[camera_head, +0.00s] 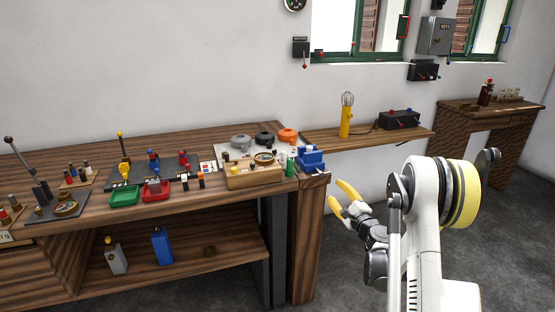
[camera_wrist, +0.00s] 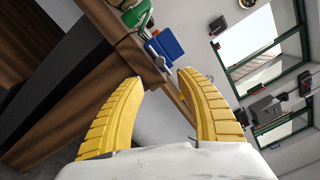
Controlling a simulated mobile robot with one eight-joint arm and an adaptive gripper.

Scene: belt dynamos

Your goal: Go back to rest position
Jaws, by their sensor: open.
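My gripper (camera_head: 343,200) has yellow fingers and hangs in the air in front of the wall, just right of the long wooden workbench (camera_head: 220,223). Its fingers are spread apart with nothing between them. In the wrist view, the two yellow fingers of my gripper (camera_wrist: 160,80) are open, and the end of the bench with a blue device (camera_wrist: 165,46) lies beyond them. My white arm is bent at the right of the head view.
The bench carries a blue device (camera_head: 310,158), a green tray (camera_head: 124,196), a red tray (camera_head: 155,191) and several small parts. A wall shelf (camera_head: 370,140) holds a yellow lamp (camera_head: 346,118) and a dark box (camera_head: 399,119). A wooden table (camera_head: 500,112) stands at the far right. Open floor lies between.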

